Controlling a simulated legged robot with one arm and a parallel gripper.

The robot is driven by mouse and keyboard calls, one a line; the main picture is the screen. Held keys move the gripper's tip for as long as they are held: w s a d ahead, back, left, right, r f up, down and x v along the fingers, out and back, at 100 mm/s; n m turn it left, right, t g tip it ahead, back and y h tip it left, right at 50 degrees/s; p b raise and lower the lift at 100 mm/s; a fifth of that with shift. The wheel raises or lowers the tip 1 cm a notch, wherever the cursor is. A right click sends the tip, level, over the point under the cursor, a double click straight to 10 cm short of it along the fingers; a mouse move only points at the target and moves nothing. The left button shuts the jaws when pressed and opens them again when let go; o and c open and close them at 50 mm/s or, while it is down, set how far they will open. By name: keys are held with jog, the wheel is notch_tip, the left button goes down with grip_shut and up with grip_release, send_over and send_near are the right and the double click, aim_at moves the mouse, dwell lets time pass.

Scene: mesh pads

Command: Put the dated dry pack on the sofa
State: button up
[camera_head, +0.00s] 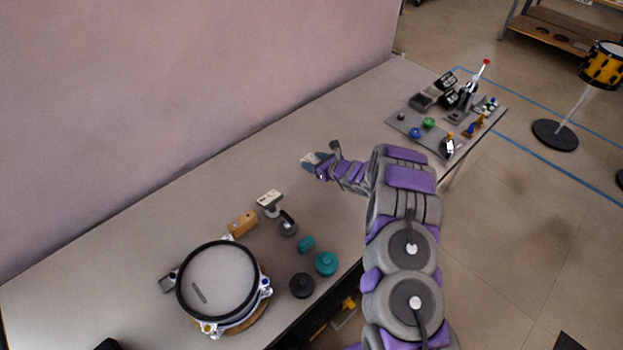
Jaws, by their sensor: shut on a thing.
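My gripper (320,165) is at the end of my purple and grey arm, over the middle of the long grey table (150,230). It is shut on a small pale grey-blue thing (308,159) at its tip. My fingers cover part of that thing, and it is too small to read a date or to tell if it is the dated dry pack. I cannot tell whether it touches the table. No sofa shows in this view.
A round mesh drum pad (217,281) stands at the table's near end. Near it are a wooden block (242,222), a white-topped piece (269,198) and a teal disc (326,263). A cluttered grey tray (405,122) lies at the far end. A yellow drum (602,66) stands right.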

jog(key=b, duration=0.1)
send_over(316, 184)
jog(key=f, duration=0.6)
jog(key=shift+w, duration=0.2)
notch_tip(316, 184, down, 3)
jog(key=shift+a+b, duration=0.15)
jog(key=shift+b, duration=0.3)
jog(key=shift+a+r, duration=0.1)
jog(key=o, duration=1.1)
jog(key=shift+s+d+r, duration=0.15)
jog(key=shift+d, duration=0.1)
jog(key=p+v, duration=0.2)
jog(key=v, duration=0.9)
jog(key=shift+s+d, duration=0.25)
